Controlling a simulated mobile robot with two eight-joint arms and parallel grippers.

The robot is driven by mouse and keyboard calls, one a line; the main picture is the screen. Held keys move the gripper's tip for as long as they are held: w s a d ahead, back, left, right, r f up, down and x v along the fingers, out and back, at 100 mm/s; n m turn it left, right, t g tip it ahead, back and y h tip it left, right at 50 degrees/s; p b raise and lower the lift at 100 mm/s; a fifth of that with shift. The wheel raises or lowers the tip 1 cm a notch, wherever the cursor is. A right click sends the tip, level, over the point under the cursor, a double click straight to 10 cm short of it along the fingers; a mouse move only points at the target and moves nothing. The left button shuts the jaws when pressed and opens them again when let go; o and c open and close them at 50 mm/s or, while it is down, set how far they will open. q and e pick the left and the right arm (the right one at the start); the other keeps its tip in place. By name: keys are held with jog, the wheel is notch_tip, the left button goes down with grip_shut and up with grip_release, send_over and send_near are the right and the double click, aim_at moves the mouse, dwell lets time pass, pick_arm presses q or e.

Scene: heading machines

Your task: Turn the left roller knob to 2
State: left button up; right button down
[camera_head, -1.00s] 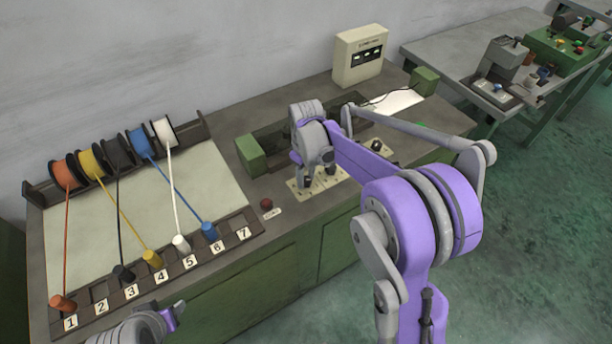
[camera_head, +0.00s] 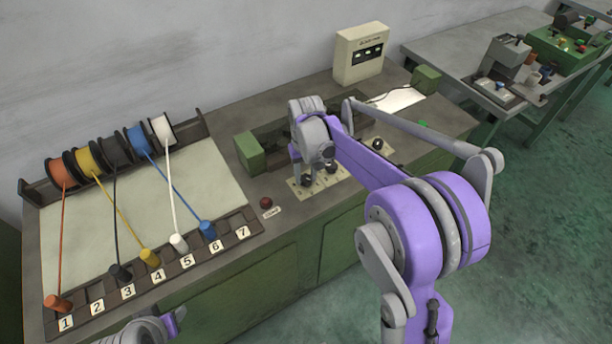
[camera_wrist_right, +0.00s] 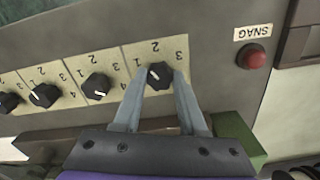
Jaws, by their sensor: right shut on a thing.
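The left roller knob (camera_wrist_right: 160,75) is black with a white pointer line, on a cream dial plate marked 1, 2 and 3 in the right wrist view. My right gripper (camera_wrist_right: 160,84) has its two grey fingers on either side of this knob and is shut on it. The pointer slants to the upper left in that view, around the 1 and 2 marks; its exact setting is hard to tell. Only part of my left gripper (camera_head: 172,324) shows at the bottom edge.
Several similar knobs (camera_wrist_right: 96,86) stand in a row beside the held one. A red SNAG button (camera_head: 266,202) is close by. A green block (camera_head: 250,155) stands behind the panel. Coloured wire spools and numbered slots (camera_head: 150,275) fill the bench's left.

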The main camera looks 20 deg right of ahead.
aim_at(305, 179)
jog(key=m+b, duration=0.1)
jog(key=m, duration=0.4)
jog(key=shift+m, duration=0.4)
dwell(0.3)
jog(key=shift+c, duration=2.3)
grip_release()
notch_tip(305, 179, up, 11)
jog(key=shift+p, duration=0.35)
jog(key=shift+f, duration=0.1)
